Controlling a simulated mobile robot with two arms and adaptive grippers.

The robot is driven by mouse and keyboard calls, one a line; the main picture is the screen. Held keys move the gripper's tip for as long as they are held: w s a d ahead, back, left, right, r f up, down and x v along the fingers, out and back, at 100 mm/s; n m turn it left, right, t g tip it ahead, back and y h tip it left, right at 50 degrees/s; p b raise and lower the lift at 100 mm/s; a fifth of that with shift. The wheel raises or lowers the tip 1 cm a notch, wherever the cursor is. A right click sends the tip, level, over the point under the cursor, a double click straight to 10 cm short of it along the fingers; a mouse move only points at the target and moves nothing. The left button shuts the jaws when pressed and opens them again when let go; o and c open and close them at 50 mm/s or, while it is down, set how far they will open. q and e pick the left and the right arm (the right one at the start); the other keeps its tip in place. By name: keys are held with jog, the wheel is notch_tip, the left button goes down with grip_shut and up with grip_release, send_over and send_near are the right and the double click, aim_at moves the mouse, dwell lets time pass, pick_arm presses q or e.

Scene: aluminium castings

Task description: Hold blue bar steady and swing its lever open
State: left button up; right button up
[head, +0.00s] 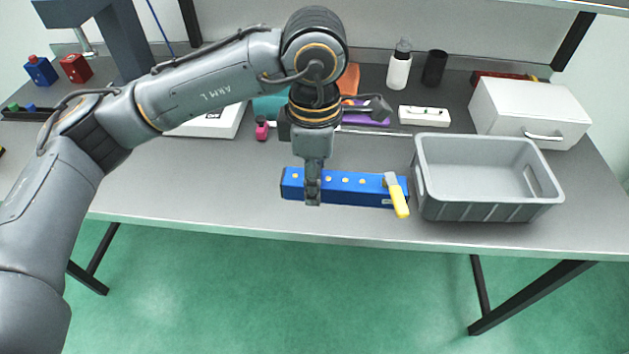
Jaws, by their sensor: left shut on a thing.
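The blue bar (345,187) lies lengthwise near the front edge of the grey table, with a row of small yellowish dots along its top. Its lever (400,200) has a yellow handle and a grey pivot plate at the bar's right end. The handle points toward the front and slightly right, across the bar. My left gripper (313,196) comes down from above and is shut on the bar, left of its middle. The fingers hide a small part of the bar. My right gripper is not in view.
A grey crate (487,212) stands close to the right of the lever. A white drawer box (530,108), a white bottle (399,68) and a black cup (434,68) stand behind. The table in front and left of the bar is clear.

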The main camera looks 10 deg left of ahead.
pick_arm(q)
jog(key=shift+w+a+f+b, duration=0.15)
jog(key=shift+w+f+b, duration=1.4)
jog(key=shift+w, duration=0.1)
jog(key=shift+w+a+f+b, duration=0.15)
jog(key=shift+w+f+b, duration=1.4)
jog(key=shift+w, duration=0.05)
jog(key=shift+w+f+b, duration=0.3)
jog(key=shift+w+f, duration=0.1)
jog(key=shift+w, duration=0.05)
jog(key=shift+w+a+f+b, duration=0.15)
jog(key=shift+w+f+b, duration=0.35)
jog(key=shift+w+f, duration=0.1)
jog(key=shift+w+f+b, duration=0.3)
jog(key=shift+w+f, duration=0.1)
jog(key=shift+w, duration=0.05)
jog(key=shift+w+f+b, duration=0.35)
jog(key=shift+w+f, duration=0.2)
jog(key=shift+w, duration=0.05)
jog(key=shift+w+a+f+b, duration=0.1)
jog(key=shift+w+f+b, duration=0.35)
jog(key=shift+w+f, duration=0.45)
jog(key=shift+r, duration=0.15)
